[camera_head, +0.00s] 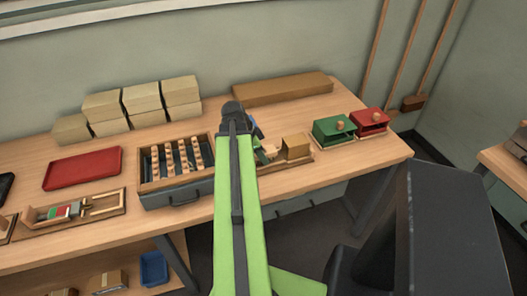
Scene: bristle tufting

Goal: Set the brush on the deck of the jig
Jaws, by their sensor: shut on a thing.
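My gripper (259,144) is at the end of my green arm, over the bench's middle and mostly hidden behind the arm. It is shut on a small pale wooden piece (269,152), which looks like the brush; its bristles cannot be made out. The piece is at the left part of a low wooden fixture (298,162) with a tan block (296,147) on its right; this looks like the jig. My arm covers the fixture's left end. I cannot tell whether the piece touches the deck or hangs just above it.
A wooden rack of pegs (146,178) stands left of my arm, with a red tray (82,169) and another wooden fixture (107,211) farther left. Green (333,129) and red (370,122) boxes stand right. Tan blocks (147,99) and a long brown board (283,89) line the back.

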